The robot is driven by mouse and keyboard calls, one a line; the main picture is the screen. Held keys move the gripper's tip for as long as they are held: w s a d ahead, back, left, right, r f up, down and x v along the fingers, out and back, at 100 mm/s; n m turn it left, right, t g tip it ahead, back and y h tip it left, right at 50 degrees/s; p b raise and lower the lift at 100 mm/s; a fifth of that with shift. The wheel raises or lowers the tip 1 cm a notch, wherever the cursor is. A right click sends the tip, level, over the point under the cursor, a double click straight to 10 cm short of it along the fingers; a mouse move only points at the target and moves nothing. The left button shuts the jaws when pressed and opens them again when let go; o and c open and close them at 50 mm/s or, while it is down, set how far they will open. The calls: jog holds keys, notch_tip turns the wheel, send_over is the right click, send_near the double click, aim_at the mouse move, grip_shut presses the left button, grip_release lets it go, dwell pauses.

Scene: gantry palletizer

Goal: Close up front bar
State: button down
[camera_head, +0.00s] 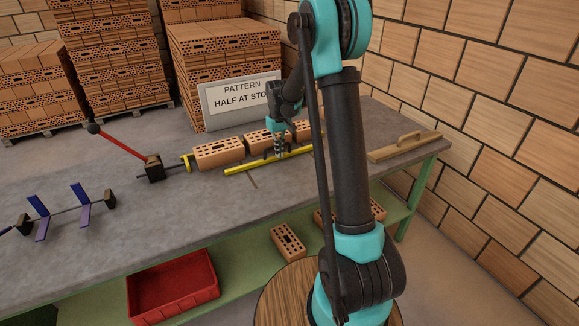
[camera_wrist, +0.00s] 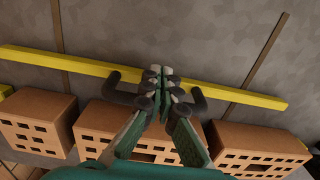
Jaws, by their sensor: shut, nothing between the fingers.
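The front bar is a long yellow bar (camera_head: 240,168) lying on the grey table (camera_head: 90,180) in front of a row of bricks. Bricks in the row show in the head view (camera_head: 218,152) and in the wrist view (camera_wrist: 255,147). In the wrist view the bar (camera_wrist: 235,93) runs beside the row, with a narrow strip of table between. A black handle (camera_wrist: 200,102) sits on the bar's middle. My gripper (camera_wrist: 160,72) is shut with empty fingers at the middle of the handle and hides part of it. I cannot tell whether it touches.
A red lever (camera_head: 122,142) with a black block and yellow stop stands left of the row. Blue paddles (camera_head: 80,196) lie further left. A sign (camera_head: 238,100) and brick stacks stand behind. A wooden float (camera_head: 405,147) lies right. A red bin (camera_head: 172,285) is below.

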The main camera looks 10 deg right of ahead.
jog(key=shift+w+a, duration=0.35)
jog(key=shift+w, duration=0.8)
jog(key=shift+w+a, duration=0.4)
jog(key=shift+w, duration=0.75)
jog(key=shift+w+a, duration=0.35)
jog(key=shift+w, duration=0.8)
jog(key=shift+s+d, duration=0.25)
jog(key=shift+s, duration=0.5)
jog(key=shift+s+d, duration=0.2)
jog(key=shift+s, duration=0.55)
notch_tip(320, 180, up, 12)
jog(key=s+d+f+m+t, duration=0.1)
jog(key=s+d+f, duration=0.2)
jog(key=s, duration=0.9)
jog(key=s+d+f+m+t, duration=0.1)
jog(key=s+d+f, duration=0.2)
jog(key=s, duration=0.9)
jog(key=s+d+f+m+t, duration=0.1)
jog(key=s+d+f+t, duration=0.1)
jog(key=s, duration=1.1)
notch_tip(320, 180, down, 3)
jog(key=shift+d+r+m, duration=0.1)
jog(key=shift+d+m, duration=0.2)
jog(key=shift+d, duration=0.2)
jog(key=shift+a, duration=0.1)
